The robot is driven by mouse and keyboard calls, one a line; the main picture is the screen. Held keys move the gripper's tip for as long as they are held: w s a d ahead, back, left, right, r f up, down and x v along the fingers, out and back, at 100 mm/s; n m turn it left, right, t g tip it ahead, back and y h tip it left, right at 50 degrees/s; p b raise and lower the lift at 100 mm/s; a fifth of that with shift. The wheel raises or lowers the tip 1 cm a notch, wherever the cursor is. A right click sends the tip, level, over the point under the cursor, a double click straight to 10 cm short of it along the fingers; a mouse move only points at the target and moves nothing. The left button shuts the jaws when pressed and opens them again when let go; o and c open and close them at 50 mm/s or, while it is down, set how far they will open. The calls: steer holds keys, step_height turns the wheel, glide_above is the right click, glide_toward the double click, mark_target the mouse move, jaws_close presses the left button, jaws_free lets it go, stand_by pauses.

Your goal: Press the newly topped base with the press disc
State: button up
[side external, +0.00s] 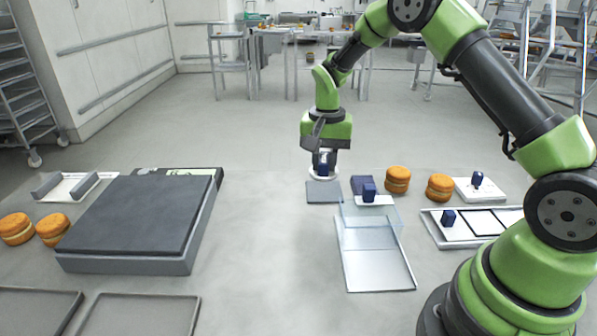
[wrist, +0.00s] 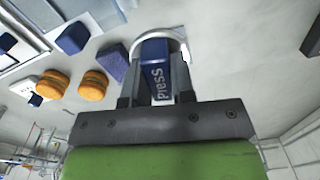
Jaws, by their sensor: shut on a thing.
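My gripper (side external: 322,158) is shut on the blue handle of the press disc (side external: 323,176) and holds it upright. In the wrist view the handle (wrist: 156,75) stands between the fingers and reads "Press", with part of the white disc's rim (wrist: 172,33) behind it. The disc is over or on the back edge of a small grey-blue square pad (side external: 324,194); I cannot tell whether they touch. Two orange filled rounds, one nearer (side external: 397,180) and one farther right (side external: 440,187), stand to my gripper's right. Which is the newly topped base cannot be told.
A dark blue block (side external: 361,185) and a blue-handled tool (side external: 369,193) stand close right, by a clear tray (side external: 377,262). White trays with blue knobs lie farther right. A dark slab (side external: 140,215) and two more rounds (side external: 16,229) are left. The table between is clear.

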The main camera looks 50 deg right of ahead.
steer(key=s+d+m, duration=0.2)
steer(key=s+d, duration=0.1)
steer(key=d, duration=0.4)
steer(key=s+d+m, duration=0.1)
steer(key=s+d, duration=0.2)
steer(key=d, duration=0.3)
steer(key=m, duration=0.4)
glide_toward(443, 179)
steer(key=shift+w+f, duration=0.2)
steer(key=shift+s+f, duration=0.1)
steer(key=shift+s, duration=0.05)
steer(key=shift+f, duration=2.5)
steer(key=shift+f, duration=0.65)
stand_by(0.6)
steer(key=shift+r, duration=0.1)
steer(key=shift+r, duration=3)
